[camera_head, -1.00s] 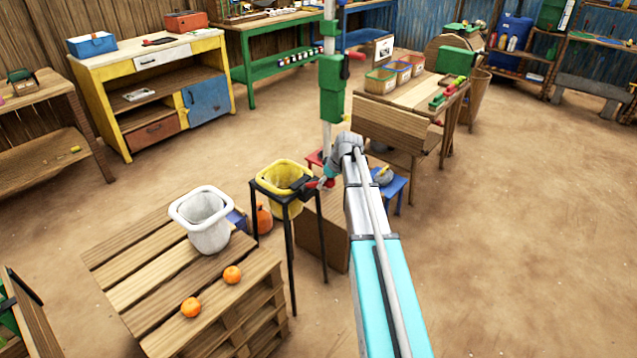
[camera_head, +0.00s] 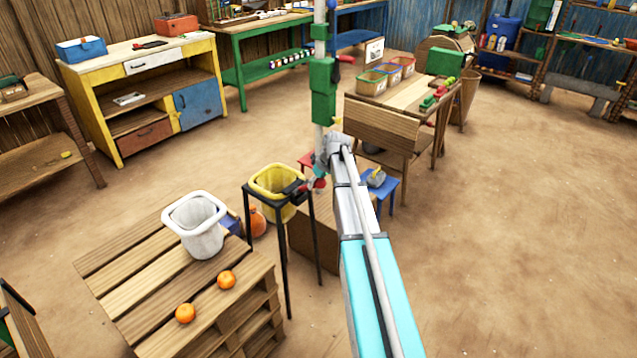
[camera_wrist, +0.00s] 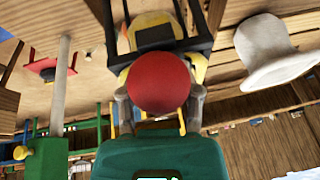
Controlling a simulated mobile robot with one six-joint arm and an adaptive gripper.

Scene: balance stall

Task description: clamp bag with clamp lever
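A yellow bag or bin (camera_head: 272,183) hangs in a black stand (camera_head: 285,250); it also shows in the wrist view (camera_wrist: 152,22). A dark clamp block (camera_head: 297,191) sits at the stand's right side; a dark piece of it (camera_wrist: 155,37) lies in front of the yellow in the wrist view. A red ball-shaped lever knob (camera_wrist: 160,84) fills the middle of the wrist view. My gripper (camera_wrist: 160,103) has a finger against each side of the knob. In the head view my gripper (camera_head: 320,178) is beside the clamp. The ball hides the fingertips and much of the lever.
A wooden pallet table (camera_head: 130,292) with a white bin (camera_head: 196,226) and two oranges (camera_head: 226,280) stands left of the stand. A post with a green box (camera_head: 324,92) rises behind my gripper. A blue stool (camera_head: 378,190) is at right. Open floor lies further right.

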